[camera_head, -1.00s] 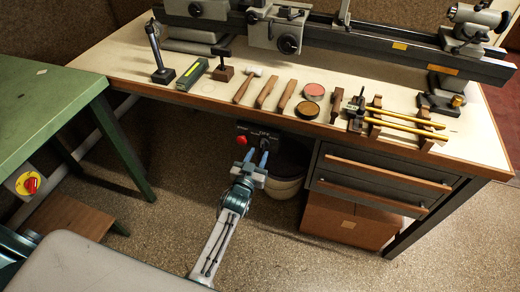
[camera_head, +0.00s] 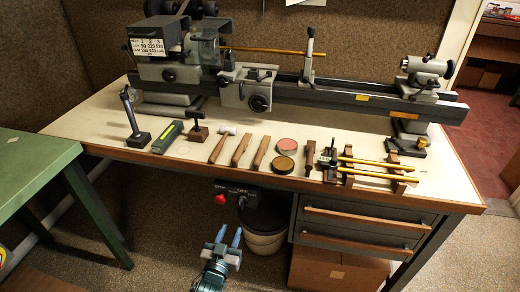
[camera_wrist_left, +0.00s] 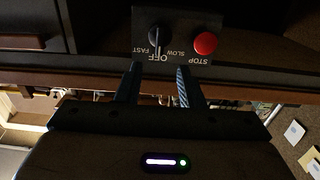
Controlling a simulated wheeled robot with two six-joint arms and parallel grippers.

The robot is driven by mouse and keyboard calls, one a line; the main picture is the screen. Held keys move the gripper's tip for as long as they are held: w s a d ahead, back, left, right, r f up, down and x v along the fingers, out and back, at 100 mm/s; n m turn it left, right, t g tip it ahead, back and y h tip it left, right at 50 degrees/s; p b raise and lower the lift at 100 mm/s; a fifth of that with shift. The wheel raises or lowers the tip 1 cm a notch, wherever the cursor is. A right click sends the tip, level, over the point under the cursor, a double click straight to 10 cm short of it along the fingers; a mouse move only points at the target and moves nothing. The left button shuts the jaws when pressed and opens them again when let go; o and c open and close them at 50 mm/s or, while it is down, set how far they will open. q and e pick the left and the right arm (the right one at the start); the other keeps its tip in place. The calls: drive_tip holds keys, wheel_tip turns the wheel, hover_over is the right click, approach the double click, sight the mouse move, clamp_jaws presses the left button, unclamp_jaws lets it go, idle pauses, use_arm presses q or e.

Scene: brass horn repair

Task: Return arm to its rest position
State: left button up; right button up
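My left gripper (camera_head: 229,235) is in front of the bench, below tabletop level. Its two blue fingers are apart with nothing between them. In the left wrist view the left gripper (camera_wrist_left: 158,75) shows its fingers spread toward a dark control box. This switch box (camera_head: 234,193) hangs under the bench's front edge and has a red stop button (camera_wrist_left: 205,43) and a black speed knob (camera_wrist_left: 160,36). A gap separates the fingertips from the box in the head view. Most of my left arm is below the picture. My right arm and gripper are not in view.
The bench (camera_head: 80,125) carries a lathe (camera_head: 320,92), several hand tools, two round tins and a rack with brass rods (camera_head: 375,171). A bucket (camera_head: 265,240) and drawers (camera_head: 365,222) stand under it. A green table (camera_head: 30,165) is at left.

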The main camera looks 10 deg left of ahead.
use_arm(q)
drive_tip(key=s+a+f+g, duration=0.25)
drive_tip(key=s+f, duration=0.25)
drive_tip(key=f, duration=0.4)
drive_tip(key=s+a+f+g, duration=0.1)
drive_tip(key=s+f+g, duration=0.25)
drive_tip(key=f, duration=0.55)
drive_tip(key=s+a+f+g, duration=0.1)
drive_tip(key=s+f+g, duration=0.1)
drive_tip(key=s+f, duration=0.55)
drive_tip(key=s+a+f+g, duration=0.2)
drive_tip(key=s+f, duration=0.4)
drive_tip(key=s, duration=0.3)
drive_tip(key=s+a+f+g+y, duration=0.1)
drive_tip(key=s+a+f+g, duration=0.1)
drive_tip(key=s+f, duration=0.4)
drive_tip(key=s+a+f+g, duration=0.3)
drive_tip(key=s+f, duration=0.3)
drive_tip(key=s, duration=0.5)
drive_tip(key=shift+s+g, duration=0.35)
drive_tip(key=shift+g, duration=0.45)
